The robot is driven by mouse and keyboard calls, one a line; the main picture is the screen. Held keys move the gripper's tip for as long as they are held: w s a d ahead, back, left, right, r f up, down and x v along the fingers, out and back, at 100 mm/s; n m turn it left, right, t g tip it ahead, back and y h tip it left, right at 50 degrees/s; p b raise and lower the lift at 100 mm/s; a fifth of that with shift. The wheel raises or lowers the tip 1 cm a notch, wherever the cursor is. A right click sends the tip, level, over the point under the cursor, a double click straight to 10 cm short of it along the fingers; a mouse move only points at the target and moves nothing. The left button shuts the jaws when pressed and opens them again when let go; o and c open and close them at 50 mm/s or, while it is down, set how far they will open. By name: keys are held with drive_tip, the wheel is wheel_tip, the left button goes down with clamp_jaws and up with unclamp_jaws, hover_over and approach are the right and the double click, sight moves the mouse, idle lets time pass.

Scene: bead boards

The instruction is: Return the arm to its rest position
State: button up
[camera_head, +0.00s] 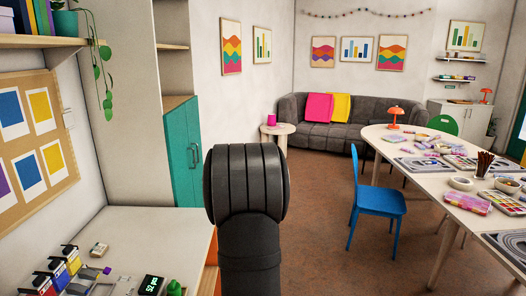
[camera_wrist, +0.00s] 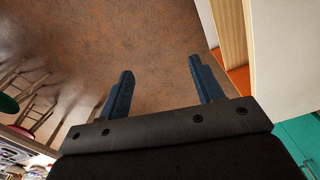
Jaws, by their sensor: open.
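My gripper (camera_wrist: 160,82) shows in the wrist view with its two dark fingers wide apart. Nothing is between them, and the brown floor (camera_wrist: 150,30) lies beyond. In the head view a black, rounded part of my arm stands upright in the middle of the picture. The gripper itself cannot be made out in the head view.
A white counter (camera_head: 150,228) with small devices is at the lower left, next to a teal cabinet (camera_head: 182,150). A blue chair (camera_head: 378,208) and a long table (camera_head: 395,143) with craft things are on the right. A grey sofa (camera_head: 345,136) stands behind. Open floor lies between.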

drive_tip(key=s+a+n, duration=0.2)
drive_tip(key=s+a, duration=0.7)
drive_tip(key=a, duration=0.4)
drive_tip(key=shift+s+a, duration=0.2)
drive_tip(key=shift+a, duration=0.15)
